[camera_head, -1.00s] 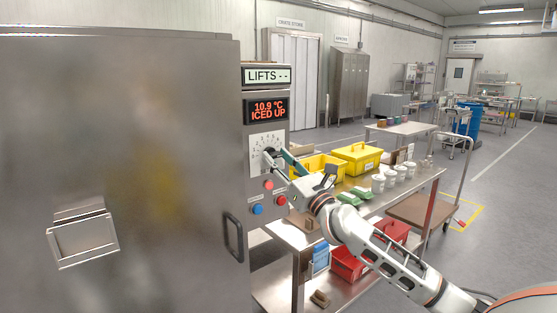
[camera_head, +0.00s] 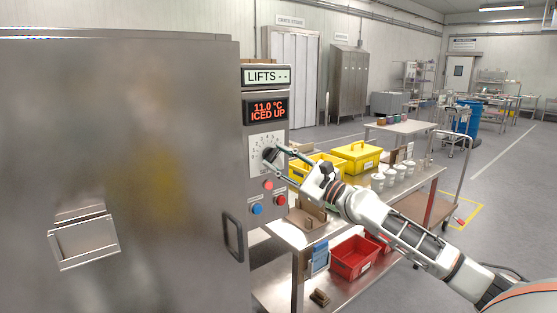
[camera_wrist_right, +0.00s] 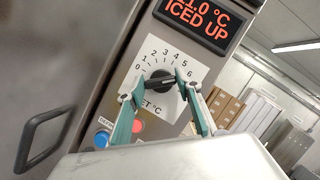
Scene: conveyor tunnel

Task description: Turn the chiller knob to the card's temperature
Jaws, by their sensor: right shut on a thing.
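The chiller (camera_head: 120,150) is a large steel cabinet on the left. Its control panel has a red display (camera_head: 266,110) reading 11.0 °C ICED UP. Below it, the black knob (camera_wrist_right: 160,82) sits on a white numbered dial (camera_wrist_right: 152,58), with 0 to 6 legible in the right wrist view. My right gripper (camera_wrist_right: 157,88) is shut on the knob, one finger at each side; in the head view the gripper (camera_head: 274,158) covers part of the dial. The knob's exact pointer reading cannot be told. No temperature card can be made out. My left gripper is not in view.
Red and blue buttons (camera_head: 257,209) sit below the dial, and a door handle (camera_head: 232,237) is beside them. A steel table (camera_head: 300,237) with yellow boxes (camera_head: 357,156) and white cups stands close on the right. A red bin (camera_head: 354,258) is on its lower shelf.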

